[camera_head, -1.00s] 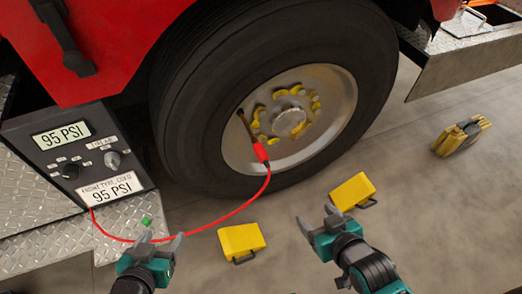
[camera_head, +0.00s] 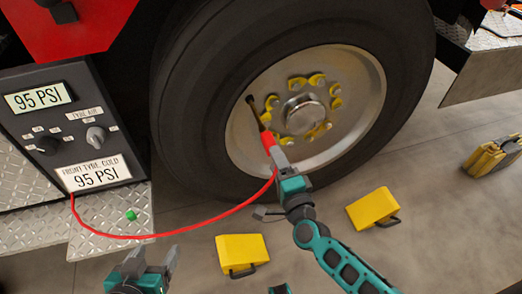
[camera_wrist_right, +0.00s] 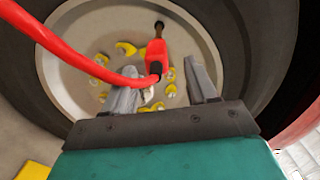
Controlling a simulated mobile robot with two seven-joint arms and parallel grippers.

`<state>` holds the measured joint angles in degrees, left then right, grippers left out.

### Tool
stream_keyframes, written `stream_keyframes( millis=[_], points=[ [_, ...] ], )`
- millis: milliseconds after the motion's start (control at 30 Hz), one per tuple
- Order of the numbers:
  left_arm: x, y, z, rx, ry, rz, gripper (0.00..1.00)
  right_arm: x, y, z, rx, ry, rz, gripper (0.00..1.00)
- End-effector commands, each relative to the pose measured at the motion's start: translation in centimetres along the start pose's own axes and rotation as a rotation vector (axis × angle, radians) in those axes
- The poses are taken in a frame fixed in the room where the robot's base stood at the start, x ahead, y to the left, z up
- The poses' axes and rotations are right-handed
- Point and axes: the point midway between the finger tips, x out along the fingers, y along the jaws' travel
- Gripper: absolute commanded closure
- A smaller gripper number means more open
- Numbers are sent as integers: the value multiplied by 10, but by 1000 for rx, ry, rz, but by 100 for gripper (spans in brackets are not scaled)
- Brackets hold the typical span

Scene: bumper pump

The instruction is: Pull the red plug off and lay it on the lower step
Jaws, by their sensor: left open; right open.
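The red plug (camera_head: 267,139) sits on the dark valve stem at the wheel rim, with its red hose (camera_head: 190,231) curving down to the panel. It also shows in the right wrist view (camera_wrist_right: 156,58). My right gripper (camera_head: 279,155) is at the plug's lower end, which it partly covers in the head view. In the wrist view its open fingers lie either side of the plug's line; whether they touch it I cannot tell. My left gripper (camera_head: 152,256) is open and empty at the bottom, near the lower step (camera_head: 105,218) of diamond plate.
A small green cap (camera_head: 131,215) lies on the step. The gauge panel (camera_head: 70,125) stands behind it, both displays reading 95 PSI. Two yellow chocks (camera_head: 242,250) (camera_head: 372,207) lie on the floor before the tyre (camera_head: 195,110). Another yellow object (camera_head: 493,156) is at right.

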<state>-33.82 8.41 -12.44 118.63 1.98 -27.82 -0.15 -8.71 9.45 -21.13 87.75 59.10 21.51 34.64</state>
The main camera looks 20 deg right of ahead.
Motion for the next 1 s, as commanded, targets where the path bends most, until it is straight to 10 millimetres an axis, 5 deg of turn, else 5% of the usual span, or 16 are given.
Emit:
stream_keyframes(
  millis=[567, 1000],
  points=[
    [4, -1, 1, 3, 6, 3, 31, 9, 6, -6, 75, 36, -9, 43],
    [9, 1, 9, 1, 3, 9, 31, 63, 7, -8, 75, 36, -10, 43]
  ],
)
